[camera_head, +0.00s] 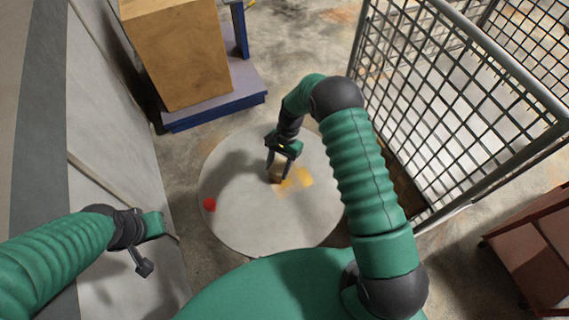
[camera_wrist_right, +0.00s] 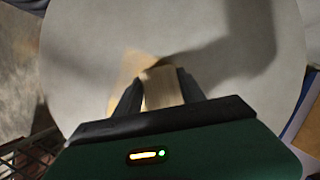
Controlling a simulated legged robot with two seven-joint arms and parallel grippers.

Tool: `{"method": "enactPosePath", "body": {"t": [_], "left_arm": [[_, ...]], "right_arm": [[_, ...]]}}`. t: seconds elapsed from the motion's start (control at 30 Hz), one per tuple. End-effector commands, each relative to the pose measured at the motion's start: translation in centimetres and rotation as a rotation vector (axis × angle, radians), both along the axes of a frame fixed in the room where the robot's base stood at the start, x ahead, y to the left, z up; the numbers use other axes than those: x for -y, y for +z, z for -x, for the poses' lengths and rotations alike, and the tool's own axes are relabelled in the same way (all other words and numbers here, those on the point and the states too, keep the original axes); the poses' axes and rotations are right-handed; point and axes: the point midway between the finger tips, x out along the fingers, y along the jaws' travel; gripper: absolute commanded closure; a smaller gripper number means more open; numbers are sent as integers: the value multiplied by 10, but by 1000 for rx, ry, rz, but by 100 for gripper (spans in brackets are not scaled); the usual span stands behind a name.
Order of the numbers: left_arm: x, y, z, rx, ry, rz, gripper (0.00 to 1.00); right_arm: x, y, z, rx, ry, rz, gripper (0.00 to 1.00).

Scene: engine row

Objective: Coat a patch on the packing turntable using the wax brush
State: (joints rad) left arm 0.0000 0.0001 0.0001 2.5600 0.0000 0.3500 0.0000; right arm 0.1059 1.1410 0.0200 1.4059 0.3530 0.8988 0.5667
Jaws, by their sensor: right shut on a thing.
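The packing turntable (camera_head: 240,225) is a round, pale grey disc in the middle of the head view. It also fills most of the right wrist view (camera_wrist_right: 220,40). My right gripper (camera_head: 279,172) is over the disc, shut on the wax brush (camera_head: 277,174), a pale block that shows between the fingers in the right wrist view (camera_wrist_right: 161,88). The brush's lower end is at or close to the surface; contact is hard to tell. Yellow-orange wax marks (camera_head: 303,178) lie beside it. My left gripper (camera_head: 143,262) hangs at the left, away from the turntable; its jaw state is unclear.
A red round spot or object (camera_head: 209,205) is on the disc's left side. A cardboard box (camera_head: 178,50) stands on a blue-edged platform (camera_head: 215,112) behind. A wire mesh cage (camera_head: 440,80) is close on the right. A reddish-brown unit (camera_head: 535,250) stands at lower right.

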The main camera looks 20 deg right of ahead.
Motion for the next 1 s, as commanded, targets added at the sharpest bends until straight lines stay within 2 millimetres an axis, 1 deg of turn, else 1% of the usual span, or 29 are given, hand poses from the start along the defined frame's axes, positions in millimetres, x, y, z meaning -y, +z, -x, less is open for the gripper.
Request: {"method": "enactPosePath", "body": {"t": [0.03, 0.1, 0.27, 0.6, 0.73, 0.9, 1.0], "left_arm": [[0, 1, 0, 0, 0, 0, 100], [0, 1, 0, 0, 0, 0, 100], [0, 1, 0, 0, 0, 0, 100], [0, 5, 0, 0, 0, 0, 100], [0, 1, 0, 0, 0, 0, 100], [0, -10, 0, 0, 0, 0, 100], [0, -9, 0, 0, 0, 0, 100]], "right_arm": [[-6, -1, 1, -2, 1, -2, 85], [-12, -1, 1, -2, 1, -2, 85], [-17, -2, 2, -2, 1, -2, 85], [-48, 0, 3, -4, 1, -1, 85], [-49, -2, 0, -2, 0, -1, 85], [-50, -2, -14, 1, 0, -1, 85], [-49, 2, -17, -1, -1, -1, 85]]}}
